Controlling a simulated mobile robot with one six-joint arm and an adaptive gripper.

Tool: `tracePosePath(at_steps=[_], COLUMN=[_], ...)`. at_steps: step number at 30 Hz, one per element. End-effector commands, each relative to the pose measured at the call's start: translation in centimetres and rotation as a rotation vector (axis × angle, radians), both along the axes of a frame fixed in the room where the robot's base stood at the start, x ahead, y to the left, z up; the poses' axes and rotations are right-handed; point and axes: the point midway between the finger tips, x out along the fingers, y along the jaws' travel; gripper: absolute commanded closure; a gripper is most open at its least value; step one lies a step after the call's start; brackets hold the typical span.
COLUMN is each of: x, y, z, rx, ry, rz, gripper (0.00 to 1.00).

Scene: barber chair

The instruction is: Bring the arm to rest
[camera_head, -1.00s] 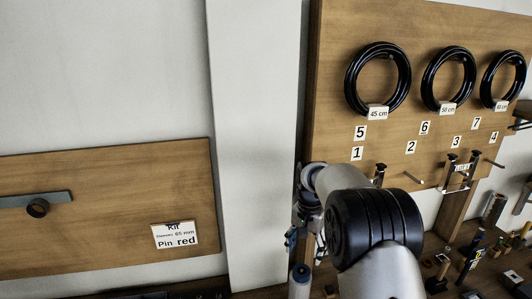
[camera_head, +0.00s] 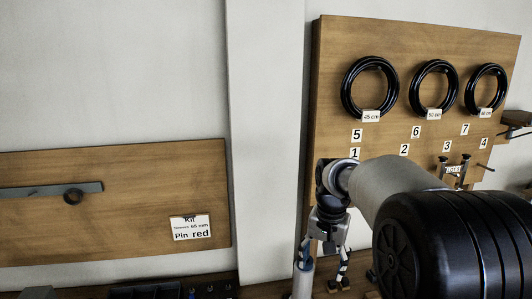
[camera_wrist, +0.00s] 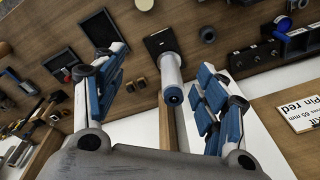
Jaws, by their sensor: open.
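My gripper (camera_head: 323,268) hangs pointing down below my wrist, low in the middle of the head view. Its fingers are apart. In the wrist view my gripper (camera_wrist: 163,68) shows two spread blue-padded fingers. A white cylinder with a blue end (camera_wrist: 171,78) stands in the gap between them, with space on both sides, so nothing is gripped. The cylinder also shows beside the left finger in the head view (camera_head: 302,284). Its foot is on a dark square pad (camera_wrist: 158,41) on the wooden bench.
A pegboard (camera_head: 336,75) with black hose coils (camera_head: 369,88) and numbered labels rises behind my arm. A second board (camera_head: 110,225) at left bears a kit card (camera_head: 191,228). The wrist view shows dark trays (camera_wrist: 98,27), a black holder (camera_wrist: 283,42) and several small parts on the bench.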

Motion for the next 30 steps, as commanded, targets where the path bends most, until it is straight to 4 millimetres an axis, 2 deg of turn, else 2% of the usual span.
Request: tracePosePath(at_steps=[3,9,14,18,21,24,30], x=[-4.0,-12.4,-19.3,-24.8,-27.7,-29.7,-31.0], y=[0.0,-0.1,-0.1,-0.1,-0.1,-0.1,-0.1], z=[2.0,3.6,2.8,0.6,-1.2,-2.6,-3.7], rx=[-0.008,-0.029,-0.053,-0.077,-0.094,-0.106,-0.116], ry=[-0.046,-0.125,-0.189,-0.241,-0.271,-0.29,-0.304], rz=[0.057,0.17,0.261,0.336,0.38,0.411,0.434], gripper=[0.34,0.34,0.34,0.34,0.34,0.34,0.34])
